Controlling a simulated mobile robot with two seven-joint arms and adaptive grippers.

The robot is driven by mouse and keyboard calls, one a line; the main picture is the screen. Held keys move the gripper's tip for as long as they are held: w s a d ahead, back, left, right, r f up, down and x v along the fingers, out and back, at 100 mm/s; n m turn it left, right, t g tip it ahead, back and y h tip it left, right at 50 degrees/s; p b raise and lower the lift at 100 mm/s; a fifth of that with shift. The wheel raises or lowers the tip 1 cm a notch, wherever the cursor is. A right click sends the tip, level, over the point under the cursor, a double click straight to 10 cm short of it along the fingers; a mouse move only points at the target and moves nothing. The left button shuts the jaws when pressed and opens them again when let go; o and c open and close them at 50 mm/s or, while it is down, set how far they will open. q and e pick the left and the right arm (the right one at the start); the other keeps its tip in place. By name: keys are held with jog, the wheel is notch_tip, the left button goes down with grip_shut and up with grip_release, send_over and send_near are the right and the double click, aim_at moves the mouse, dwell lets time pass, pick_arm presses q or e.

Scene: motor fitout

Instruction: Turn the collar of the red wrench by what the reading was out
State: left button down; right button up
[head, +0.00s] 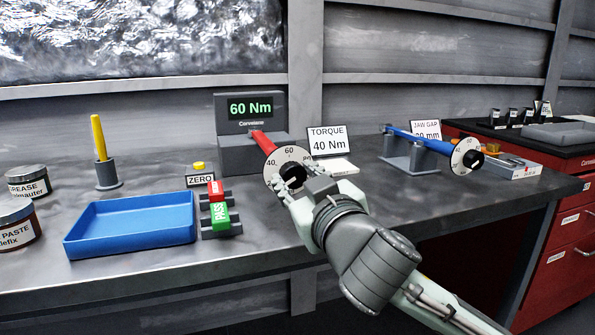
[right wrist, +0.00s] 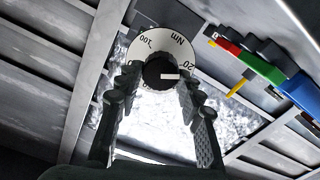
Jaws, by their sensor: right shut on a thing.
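The red wrench (head: 262,141) sits with its far end at the grey tester (head: 251,150), whose green display (head: 250,107) reads 60 Nm. Its white numbered dial (head: 287,159) faces me; 40, 60 and part of another number show. A sign (head: 327,141) reads TORQUE 40 Nm. My right gripper (head: 290,184) is at the wrench's near end, shut on the collar. In the right wrist view the dark collar (right wrist: 158,73) with a white mark lies between the fingertips, in front of the dial (right wrist: 148,46). My left gripper is not in view.
A blue wrench (head: 418,139) rests on a grey stand to the right, by a JAW GAP sign. A blue tray (head: 132,226), a yellow ZERO button (head: 199,167), red and green PASS blocks (head: 220,212), a yellow stick in a holder (head: 99,138) and jars (head: 28,181) stand left.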

jog(key=o, duration=1.2)
jog(key=shift+c, duration=0.2)
jog(key=v, duration=0.7)
jog(key=shift+s, duration=0.25)
jog(key=shift+d, duration=0.1)
